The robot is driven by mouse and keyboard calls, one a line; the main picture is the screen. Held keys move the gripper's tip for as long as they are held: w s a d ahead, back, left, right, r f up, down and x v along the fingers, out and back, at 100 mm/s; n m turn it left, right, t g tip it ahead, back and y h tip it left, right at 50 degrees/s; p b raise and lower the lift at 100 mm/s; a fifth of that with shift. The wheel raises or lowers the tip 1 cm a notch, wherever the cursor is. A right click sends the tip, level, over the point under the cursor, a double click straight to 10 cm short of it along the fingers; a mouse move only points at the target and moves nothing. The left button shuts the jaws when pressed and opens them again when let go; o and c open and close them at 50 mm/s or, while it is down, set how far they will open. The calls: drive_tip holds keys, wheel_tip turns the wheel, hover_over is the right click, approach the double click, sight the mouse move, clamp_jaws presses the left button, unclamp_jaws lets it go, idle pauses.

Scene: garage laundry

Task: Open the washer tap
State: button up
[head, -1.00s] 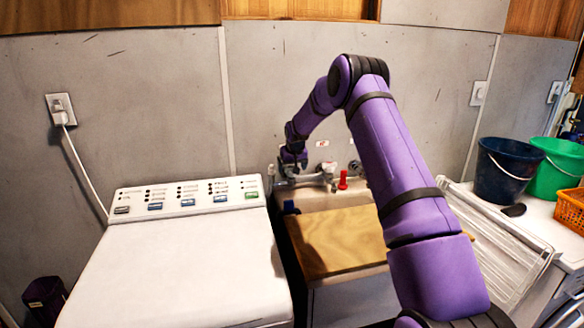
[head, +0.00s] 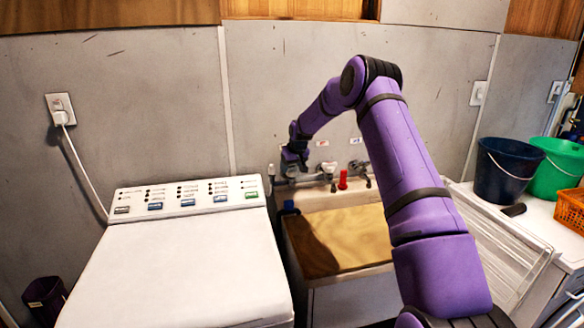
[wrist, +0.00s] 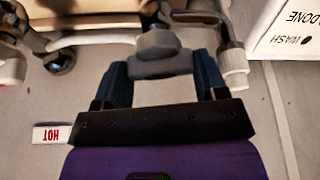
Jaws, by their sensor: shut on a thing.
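The washer tap is part of the wall pipework above the sink; its grey knob (wrist: 162,52) shows in the wrist view. My gripper (wrist: 160,72) has one finger on each side of this knob and is shut on it. In the head view my gripper (head: 296,154) is at the left end of the taps, low against the wall. It largely hides the washer tap there. A white hose fitting (wrist: 233,68) hangs from the pipe beside the knob. How far the knob is turned cannot be told.
Other taps (head: 328,170) sit to the right on the same pipe, near a HOT label (wrist: 52,134). The washer (head: 190,255) is at left; a dark bucket (head: 508,175) and green bucket (head: 560,170) are at right.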

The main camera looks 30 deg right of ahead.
drive_tip(key=n+y, duration=0.1)
drive_tip(key=n, duration=0.2)
drive_tip(key=shift+d+n, duration=0.15)
drive_tip(key=shift+n, duration=0.15)
drive_tip(key=n+y, duration=0.1)
drive_tip(key=n, duration=0.2)
drive_tip(key=shift+n+g+y, duration=0.3)
drive_tip(key=n+g+y, duration=0.1)
drive_tip(key=n, duration=0.3)
drive_tip(key=shift+w, duration=0.1)
drive_tip(key=shift+n+g+y, duration=0.3)
drive_tip(key=shift+n+g, duration=0.5)
drive_tip(key=shift+n, duration=1.1)
drive_tip(key=o, duration=0.9)
drive_tip(key=shift+o, duration=0.2)
drive_tip(key=v, duration=1.1)
